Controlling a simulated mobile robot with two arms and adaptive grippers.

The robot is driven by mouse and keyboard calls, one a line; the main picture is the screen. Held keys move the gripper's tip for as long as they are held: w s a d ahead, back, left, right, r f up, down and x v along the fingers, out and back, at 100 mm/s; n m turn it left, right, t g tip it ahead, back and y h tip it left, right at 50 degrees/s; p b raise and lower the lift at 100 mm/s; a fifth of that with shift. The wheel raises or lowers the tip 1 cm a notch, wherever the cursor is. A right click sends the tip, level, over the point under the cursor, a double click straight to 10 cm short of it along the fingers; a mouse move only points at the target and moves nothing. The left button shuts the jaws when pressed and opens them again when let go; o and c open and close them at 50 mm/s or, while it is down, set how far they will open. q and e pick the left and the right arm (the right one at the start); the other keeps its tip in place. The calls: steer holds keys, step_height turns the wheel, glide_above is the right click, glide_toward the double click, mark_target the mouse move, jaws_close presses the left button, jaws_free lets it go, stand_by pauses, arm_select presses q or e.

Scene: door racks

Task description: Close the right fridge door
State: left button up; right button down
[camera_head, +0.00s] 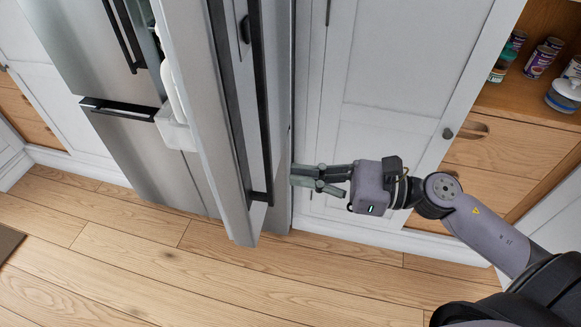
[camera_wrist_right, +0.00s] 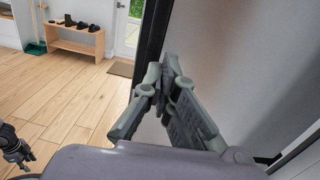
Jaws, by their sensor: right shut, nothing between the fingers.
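The right fridge door (camera_head: 280,70) stands open, swung out toward me, in the middle of the head view. Its black handle (camera_head: 258,110) is on the outer face, and its inner side with a clear bin (camera_head: 175,127) faces left. My right gripper (camera_head: 303,177) is shut and empty on the outer-face side, its fingertips close to the door's lower part; I cannot tell if they touch. In the wrist view its fingers (camera_wrist_right: 168,75) meet in front of the grey door surface (camera_wrist_right: 240,60). A dark jointed part at that view's lower left may be my left gripper (camera_wrist_right: 15,148).
The fridge body (camera_head: 140,150) with its lower drawer is left of the door. White cabinet doors (camera_head: 390,80) stand behind my right arm, and wooden shelves with cans (camera_head: 540,62) are at the right. The wooden floor (camera_head: 200,270) in front is clear.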

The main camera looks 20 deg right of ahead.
steer(key=shift+p+x, duration=0.45)
steer(key=shift+x, duration=0.85)
